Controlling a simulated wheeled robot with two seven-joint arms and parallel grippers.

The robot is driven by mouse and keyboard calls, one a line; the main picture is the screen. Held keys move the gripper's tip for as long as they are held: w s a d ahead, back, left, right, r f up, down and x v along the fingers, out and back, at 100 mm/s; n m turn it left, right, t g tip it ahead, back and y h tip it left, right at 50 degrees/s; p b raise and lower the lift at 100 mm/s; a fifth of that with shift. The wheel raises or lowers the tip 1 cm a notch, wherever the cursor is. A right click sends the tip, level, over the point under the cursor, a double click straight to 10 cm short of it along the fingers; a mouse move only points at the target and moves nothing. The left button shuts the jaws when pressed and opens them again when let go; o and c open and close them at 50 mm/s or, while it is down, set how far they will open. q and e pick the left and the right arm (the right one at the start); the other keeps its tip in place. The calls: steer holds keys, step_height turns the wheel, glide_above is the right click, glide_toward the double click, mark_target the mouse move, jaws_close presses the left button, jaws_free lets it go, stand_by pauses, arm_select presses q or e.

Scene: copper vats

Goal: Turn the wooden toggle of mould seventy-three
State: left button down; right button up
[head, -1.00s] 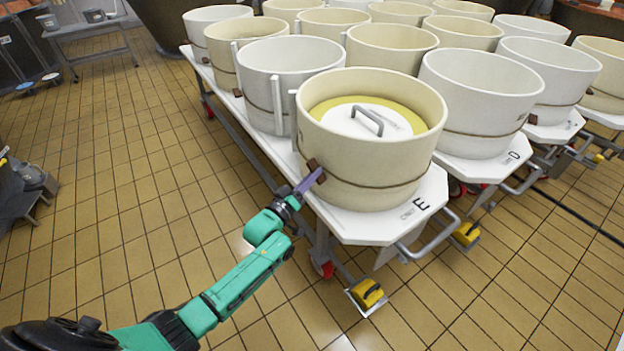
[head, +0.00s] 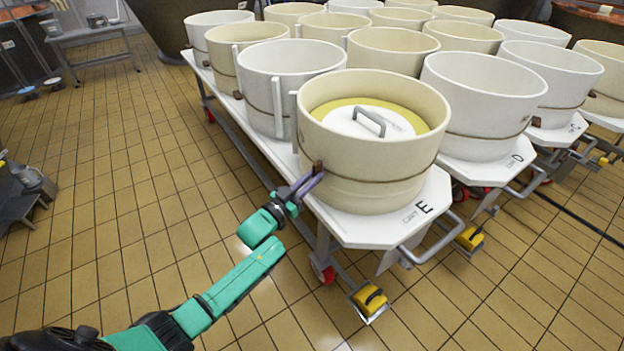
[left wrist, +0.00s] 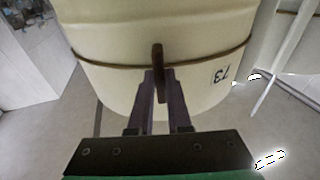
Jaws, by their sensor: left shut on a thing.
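Mould seventy-three (head: 368,160) is a cream round mould at the front corner of the cart marked E, with a cord around it. A white lid with a grey handle (head: 368,121) sits inside it. In the left wrist view its wall (left wrist: 200,28) carries the number 73. The brown wooden toggle (head: 318,167) is on the cord; in the left wrist view it stands upright (left wrist: 157,58). My left gripper (head: 312,181) is shut on the toggle, its two purple fingers (left wrist: 157,72) at either side of its lower part. My right gripper is not in view.
Several other white and cream moulds (head: 484,95) stand close by on carts. The white cart top (head: 375,226) has a grey push handle (head: 432,243) at its corner.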

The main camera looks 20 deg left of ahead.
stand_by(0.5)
arm_select(q)
steer(key=c, duration=0.9)
jaws_free()
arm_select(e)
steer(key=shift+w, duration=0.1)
arm_select(q)
steer(key=shift+o, duration=0.2)
steer(key=p+v, duration=0.1)
steer(key=v, duration=1.3)
steer(key=shift+s+p, duration=0.3)
steer(key=shift+p, duration=0.1)
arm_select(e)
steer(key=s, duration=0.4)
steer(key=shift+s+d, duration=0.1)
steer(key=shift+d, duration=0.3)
arm_select(q)
steer(key=shift+a+f, duration=0.1)
steer(key=shift+a, duration=0.05)
